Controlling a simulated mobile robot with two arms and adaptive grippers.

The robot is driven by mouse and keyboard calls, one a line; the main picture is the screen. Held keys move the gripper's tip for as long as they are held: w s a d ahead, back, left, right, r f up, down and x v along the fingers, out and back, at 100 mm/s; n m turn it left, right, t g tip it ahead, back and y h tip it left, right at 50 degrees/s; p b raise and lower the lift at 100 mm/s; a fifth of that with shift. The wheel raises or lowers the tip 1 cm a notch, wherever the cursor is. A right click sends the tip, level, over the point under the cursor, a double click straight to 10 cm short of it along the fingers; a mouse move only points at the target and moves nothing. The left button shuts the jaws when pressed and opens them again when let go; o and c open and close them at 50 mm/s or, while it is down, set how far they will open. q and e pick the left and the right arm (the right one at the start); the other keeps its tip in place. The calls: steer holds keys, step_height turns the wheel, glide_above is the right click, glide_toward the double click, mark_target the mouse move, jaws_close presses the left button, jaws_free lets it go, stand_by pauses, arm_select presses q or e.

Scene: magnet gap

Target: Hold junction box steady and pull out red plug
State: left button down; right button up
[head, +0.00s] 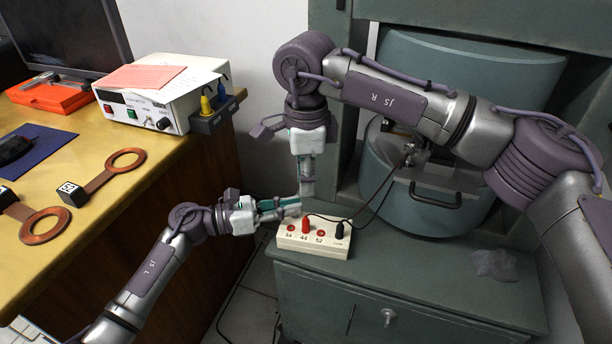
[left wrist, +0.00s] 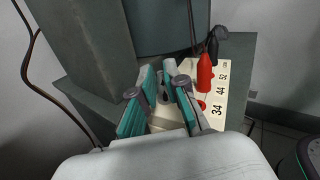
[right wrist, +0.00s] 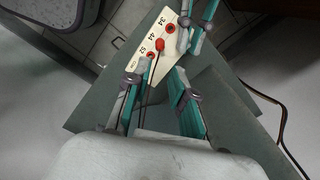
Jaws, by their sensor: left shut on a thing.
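The cream junction box (head: 312,243) sits on the green cabinet top. The red plug (head: 306,226) stands in the socket marked 44, with a dark cable; it also shows in the left wrist view (left wrist: 205,73) and the right wrist view (right wrist: 160,44). A black plug (head: 340,230) is in the COM socket. My left gripper (head: 296,206) is shut on the junction box at its end by 34. My right gripper (head: 306,192) points down just above and behind the box. In the right wrist view its fingers (right wrist: 155,85) are apart and empty, with the red plug beyond them.
The green cabinet top (head: 430,283) is clear to the right except for a grey cloth (head: 494,264). A green drum-shaped machine (head: 440,120) stands behind, with dark cables hanging near my right arm. A wooden bench (head: 100,190) with a power supply (head: 165,95) is at left.

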mark_target(306, 220)
step_height(306, 220, down, 12)
stand_by(0.6)
jaws_close()
steer(key=shift+c, duration=1.6)
jaws_free()
jaws_close()
steer(key=shift+r, duration=1.15)
steer(key=shift+r, duration=2.55)
